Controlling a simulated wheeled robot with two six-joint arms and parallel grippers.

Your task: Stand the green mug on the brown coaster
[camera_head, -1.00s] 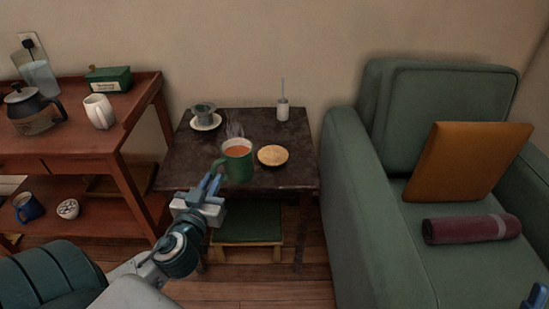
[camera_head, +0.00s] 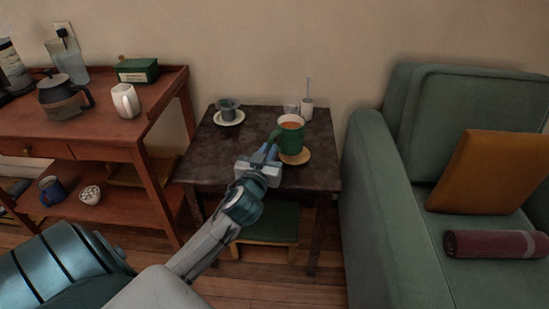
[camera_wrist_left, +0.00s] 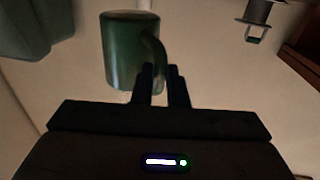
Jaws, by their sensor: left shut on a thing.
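The mug hides the back of the coaster. I cannot tell whether its base touches the coaster. My left gripper (camera_head: 271,153) is shut on the mug's handle, at the mug's left front side. In the left wrist view the mug (camera_wrist_left: 123,55) shows with its handle between the fingertips (camera_wrist_left: 161,75). My right gripper is not in view.
On the dark table (camera_head: 215,160), a grey-green cup (camera_head: 226,108) on a white saucer stands back left. A wooden cart (camera_head: 140,150) is at left, a green armchair (camera_head: 372,190) at right. The table's left front is clear.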

